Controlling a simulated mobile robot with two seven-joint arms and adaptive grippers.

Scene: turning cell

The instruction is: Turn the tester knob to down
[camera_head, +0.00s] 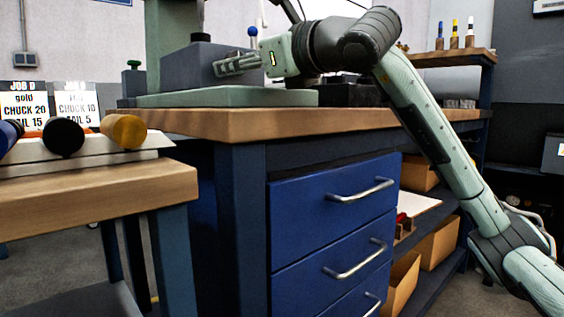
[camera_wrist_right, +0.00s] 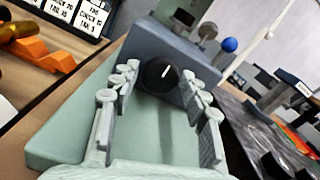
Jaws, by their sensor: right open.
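The tester is a grey box (camera_head: 190,67) on a pale green base plate (camera_head: 225,97), on the wooden bench top. The wrist view shows its round black knob (camera_wrist_right: 160,74) on the front face of the box (camera_wrist_right: 185,52). The knob's white mark points up and slightly right in that picture. My right gripper (camera_head: 224,68) is open in front of the box. In the wrist view its two fingers (camera_wrist_right: 161,83) stand apart on either side of the knob, with gaps visible. In the head view the knob is hidden. My left gripper is out of view.
A blue-tipped lever (camera_head: 252,36) rises behind the box, and a green knob (camera_head: 133,65) stands left of it. A nearer table (camera_head: 95,195) at left bears a rack of cylinders. Blue drawers (camera_head: 330,200) are below the bench. Job cards (camera_head: 24,105) stand at far left.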

